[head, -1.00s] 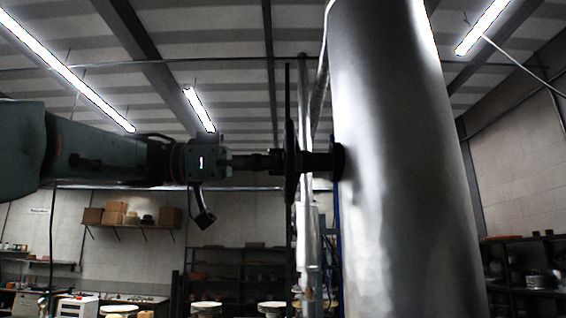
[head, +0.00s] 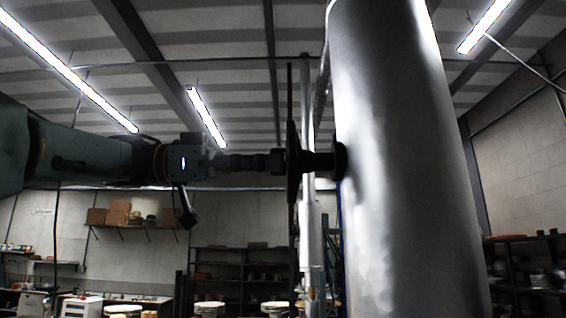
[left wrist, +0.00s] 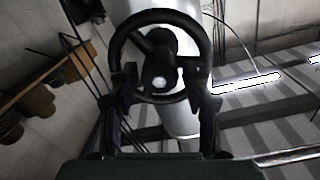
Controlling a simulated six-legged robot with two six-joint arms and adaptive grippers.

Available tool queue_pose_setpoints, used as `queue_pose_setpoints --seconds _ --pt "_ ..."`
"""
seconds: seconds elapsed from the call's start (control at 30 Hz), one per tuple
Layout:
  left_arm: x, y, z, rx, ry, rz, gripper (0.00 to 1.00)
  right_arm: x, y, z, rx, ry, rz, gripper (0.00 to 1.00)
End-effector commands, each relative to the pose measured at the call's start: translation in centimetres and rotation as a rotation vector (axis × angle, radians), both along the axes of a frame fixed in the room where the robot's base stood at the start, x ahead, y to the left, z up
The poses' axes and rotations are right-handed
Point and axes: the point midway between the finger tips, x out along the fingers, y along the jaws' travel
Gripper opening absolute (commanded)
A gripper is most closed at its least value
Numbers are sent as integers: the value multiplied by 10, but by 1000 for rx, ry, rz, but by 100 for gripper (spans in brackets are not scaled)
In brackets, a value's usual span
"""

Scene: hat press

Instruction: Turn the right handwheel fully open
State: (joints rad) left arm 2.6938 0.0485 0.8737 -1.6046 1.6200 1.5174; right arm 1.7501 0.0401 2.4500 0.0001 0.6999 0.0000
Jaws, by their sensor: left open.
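The dark handwheel (head: 292,165) shows edge-on in the head view, on a short dark stem at the left side of a tall grey metal cylinder (head: 400,160). In the left wrist view the wheel (left wrist: 117,42) faces me, with a round hub and spokes. My left gripper (head: 272,161) points right at the wheel. In the left wrist view its two fingers (left wrist: 163,84) are open and spread either side of the hub, near the lower rim. I cannot tell whether they touch the rim. My right gripper is not in view.
A pale vertical pipe (head: 309,220) runs behind the wheel, beside the cylinder. Shelves with boxes (head: 118,213) and dark racks (head: 238,272) stand far back along the wall. The space left of the wheel below my arm looks clear.

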Motion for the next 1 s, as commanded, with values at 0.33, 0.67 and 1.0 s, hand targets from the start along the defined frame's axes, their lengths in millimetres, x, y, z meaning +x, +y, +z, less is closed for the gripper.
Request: queue_pose_setpoints --seconds 0.33,0.67,1.0 --pt "2 70 0 -4 0 2 48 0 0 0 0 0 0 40" --pt "2 91 0 -1 0 0 48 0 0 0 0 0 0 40" --pt "2 91 0 -1 0 1 48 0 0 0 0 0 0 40"
